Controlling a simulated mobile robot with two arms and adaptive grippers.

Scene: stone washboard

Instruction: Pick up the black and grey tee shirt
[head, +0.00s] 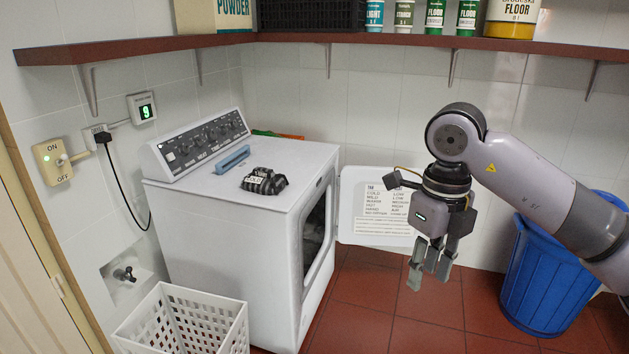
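A small folded black and grey bundle (263,181), which looks like the tee shirt, lies on top of the white washing machine (225,240). A white tag reading "COLD" shows on it. My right gripper (428,274) hangs fingers down, to the right of the machine and in front of its open door (376,232). Its fingers are apart with nothing between them, well away from the bundle. My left gripper is not in view.
A blue bar-like object (232,158) lies beside the bundle. A white basket (185,325) stands front left and a blue bin (553,280) at right. A shelf (400,41) with bottles runs above. Red floor is clear between machine and bin.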

